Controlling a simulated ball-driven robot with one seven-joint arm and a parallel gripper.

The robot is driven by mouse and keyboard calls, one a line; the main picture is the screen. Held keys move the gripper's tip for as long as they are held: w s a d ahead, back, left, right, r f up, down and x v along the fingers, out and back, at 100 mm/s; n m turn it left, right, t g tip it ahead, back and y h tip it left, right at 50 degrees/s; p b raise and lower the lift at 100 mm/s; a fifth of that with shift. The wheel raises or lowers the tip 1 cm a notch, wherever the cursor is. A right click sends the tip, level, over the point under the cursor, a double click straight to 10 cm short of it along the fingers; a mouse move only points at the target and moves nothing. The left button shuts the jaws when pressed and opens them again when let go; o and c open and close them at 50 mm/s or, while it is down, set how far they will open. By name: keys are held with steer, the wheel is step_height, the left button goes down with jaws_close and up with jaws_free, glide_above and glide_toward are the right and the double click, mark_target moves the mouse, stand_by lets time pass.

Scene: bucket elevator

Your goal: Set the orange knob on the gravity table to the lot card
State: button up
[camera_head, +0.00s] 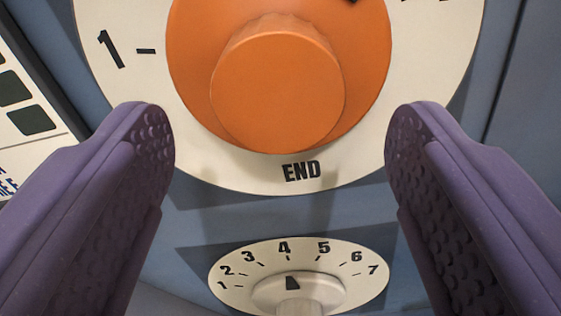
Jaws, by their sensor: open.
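The orange knob (278,92) fills the upper middle of the view, a wide disc with a raised round grip. It sits on a cream dial plate (240,175) marked "1" at left and "END" below. A dark pointer mark shows at the knob's top right edge, cut off by the frame, so I cannot read its setting. My gripper (280,155) is open. Its purple fingers stand left and right of the knob's lower part, apart from it, with nothing between them held. The lot card's writing is not readable here.
A smaller white knob (298,290) sits below on a dial (235,270) numbered 1 to 7, its dark pointer near 4. A white card or panel with dark squares (25,100) is at the left edge. The panel behind is blue-grey.

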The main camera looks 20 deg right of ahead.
steer(key=shift+v, duration=2.05)
